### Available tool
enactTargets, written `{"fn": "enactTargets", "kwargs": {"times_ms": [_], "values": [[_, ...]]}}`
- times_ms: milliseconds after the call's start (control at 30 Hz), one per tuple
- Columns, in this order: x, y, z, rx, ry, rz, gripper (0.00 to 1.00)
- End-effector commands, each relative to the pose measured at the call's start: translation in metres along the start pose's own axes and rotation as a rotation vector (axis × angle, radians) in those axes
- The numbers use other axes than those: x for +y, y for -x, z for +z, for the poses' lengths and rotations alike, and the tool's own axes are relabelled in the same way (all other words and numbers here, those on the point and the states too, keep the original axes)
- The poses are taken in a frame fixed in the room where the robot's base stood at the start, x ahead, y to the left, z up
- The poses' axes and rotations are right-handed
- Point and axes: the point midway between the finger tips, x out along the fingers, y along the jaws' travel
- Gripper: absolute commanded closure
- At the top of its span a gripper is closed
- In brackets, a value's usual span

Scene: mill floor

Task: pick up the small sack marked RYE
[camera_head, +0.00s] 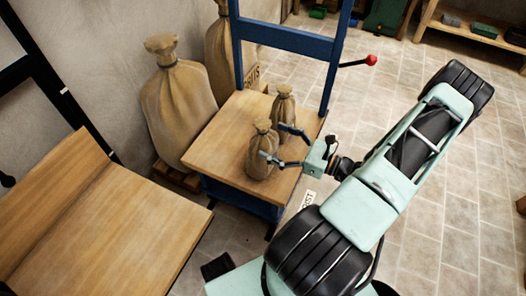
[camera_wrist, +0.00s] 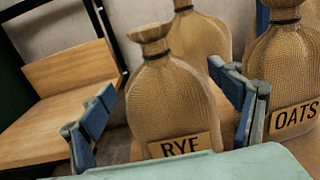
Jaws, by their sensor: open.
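The small sack marked RYE (camera_wrist: 170,95) is tan, tied at the neck and upright. In the wrist view it stands between my gripper's (camera_wrist: 160,82) two blue-grey fingers. In the head view this sack (camera_head: 260,150) is the nearer of two small sacks on the wooden bench top (camera_head: 212,145). My gripper (camera_head: 274,142) is open there, one finger across the sack's near side and the other towards the second sack. Whether the fingers touch the sack I cannot tell. The lower edge of its label is hidden by my gripper body in the wrist view.
A small sack marked OATS (camera_wrist: 287,75) stands close on the right, beyond my right finger; it is the farther sack (camera_head: 284,106) in the head view. A large sack (camera_head: 177,100) stands behind the bench. A blue frame (camera_head: 285,38) rises at its back. A wooden slab (camera_head: 90,225) lies left.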

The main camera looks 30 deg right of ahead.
Motion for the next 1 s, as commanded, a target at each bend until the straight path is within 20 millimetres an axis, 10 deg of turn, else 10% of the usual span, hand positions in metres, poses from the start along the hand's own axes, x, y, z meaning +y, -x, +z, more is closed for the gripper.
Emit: {"fn": "enactTargets", "kwargs": {"times_ms": [533,1000], "values": [[-0.002,-0.041,0.003,0.0,0.001,0.001,0.17],[-0.002,-0.041,0.003,0.0,0.0,0.001,0.68]]}}
